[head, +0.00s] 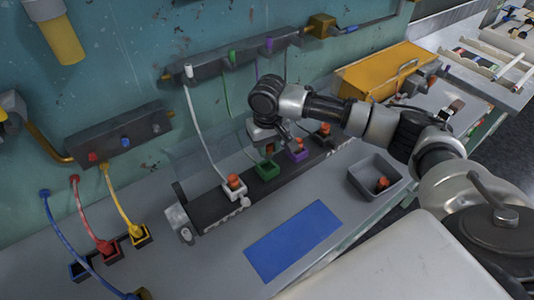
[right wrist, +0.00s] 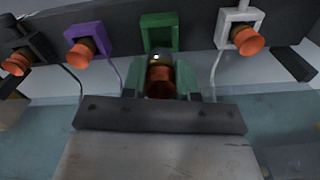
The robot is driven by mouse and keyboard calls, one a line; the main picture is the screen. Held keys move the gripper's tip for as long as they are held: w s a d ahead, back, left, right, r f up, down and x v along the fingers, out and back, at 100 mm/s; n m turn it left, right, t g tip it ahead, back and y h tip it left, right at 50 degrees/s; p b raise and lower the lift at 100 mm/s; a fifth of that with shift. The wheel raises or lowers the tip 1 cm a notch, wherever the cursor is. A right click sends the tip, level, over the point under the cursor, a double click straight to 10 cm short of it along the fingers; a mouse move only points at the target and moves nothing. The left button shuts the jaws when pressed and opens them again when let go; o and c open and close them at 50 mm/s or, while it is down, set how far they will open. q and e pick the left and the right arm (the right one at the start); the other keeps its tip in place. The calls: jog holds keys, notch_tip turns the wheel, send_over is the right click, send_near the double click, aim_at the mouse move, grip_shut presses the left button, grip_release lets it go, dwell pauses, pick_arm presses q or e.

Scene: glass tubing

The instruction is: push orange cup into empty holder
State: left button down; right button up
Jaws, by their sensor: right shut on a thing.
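My right gripper (head: 266,146) is above the green holder (head: 267,171) in the head view. In the right wrist view its fingers (right wrist: 161,84) are shut on an orange cup (right wrist: 160,82) with a dark, shiny end. The green holder (right wrist: 159,32) shows empty there, just beyond the cup and roughly in line with it. I cannot tell whether the cup touches the holder. My left gripper is not in view.
White (head: 235,187), purple (head: 297,151) and black (head: 324,132) holders beside the green one each hold an orange cup. A grey bin (head: 362,184) with an orange piece stands to the right. A blue mat (head: 293,240) lies in front. Coloured tubes hang nearby.

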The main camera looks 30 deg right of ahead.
notch_tip(320, 180, down, 3)
jog(key=shift+f+p, duration=0.1)
jog(key=shift+p, duration=0.35)
jog(key=shift+f, duration=0.5)
jog(key=shift+f, duration=0.6)
jog(key=o, duration=0.9)
jog(key=shift+r, duration=0.1)
jog(key=shift+w+r, duration=0.1)
jog(key=shift+r, duration=0.15)
notch_tip(320, 180, up, 13)
jog(key=shift+f+b, duration=0.2)
jog(key=shift+b, duration=0.85)
